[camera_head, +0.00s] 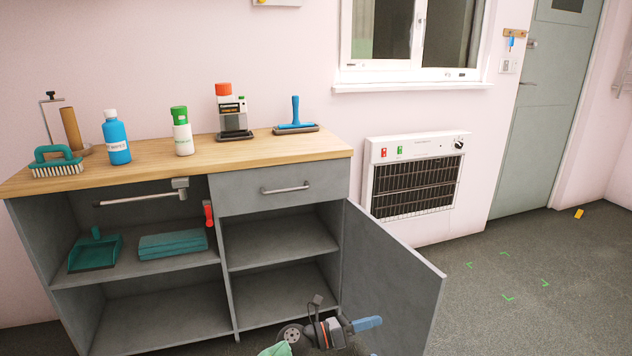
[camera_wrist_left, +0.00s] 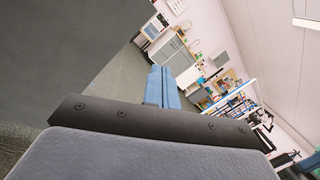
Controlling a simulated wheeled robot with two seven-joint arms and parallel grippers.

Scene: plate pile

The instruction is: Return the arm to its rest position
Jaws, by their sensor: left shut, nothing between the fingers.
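My left gripper (camera_head: 376,321) is low at the bottom of the head view, in front of the open grey cabinet door (camera_head: 390,275). Its blue fingers point right and are shut with nothing between them. In the left wrist view the closed blue fingers (camera_wrist_left: 160,78) stand together beyond the dark gripper body. Part of my left arm shows beside the gripper at the bottom edge. My right gripper is in neither view.
Floor at right is mostly clear.

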